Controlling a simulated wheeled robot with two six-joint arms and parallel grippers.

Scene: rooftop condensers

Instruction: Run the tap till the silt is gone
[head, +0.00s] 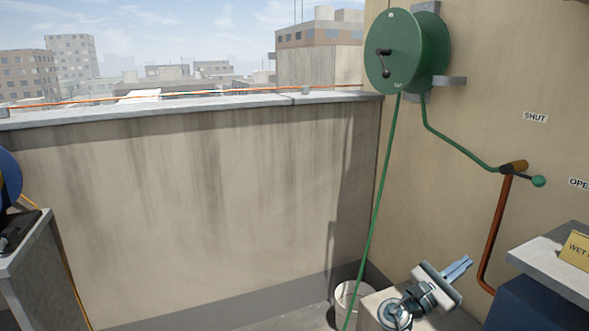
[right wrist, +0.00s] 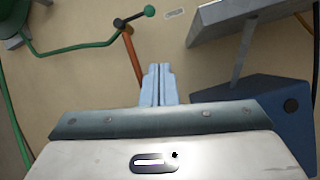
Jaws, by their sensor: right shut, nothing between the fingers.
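The tap (head: 514,167) sits on top of a rust-red pipe (head: 497,235) against the right wall. Its lever ends in a green knob (head: 538,181) and points right, roughly level with the OPEN label (head: 579,183); the SHUT label (head: 535,117) is higher up. A green hose (head: 447,141) joins the tap to a green reel (head: 395,52). Another length hangs down to a white bucket (head: 346,292), whose inside I cannot see. No water shows. My right gripper (head: 467,266) is shut and empty, below and left of the tap. In the right wrist view, the green knob (right wrist: 149,11) lies beyond the fingertips. My left gripper is out of view.
A grey shelf (head: 548,262) with a yellow sign (head: 577,249) juts out at right above a blue box (head: 530,308). A parapet (head: 200,200) closes off the back. A grey stand (head: 25,262) with a blue reel is at left.

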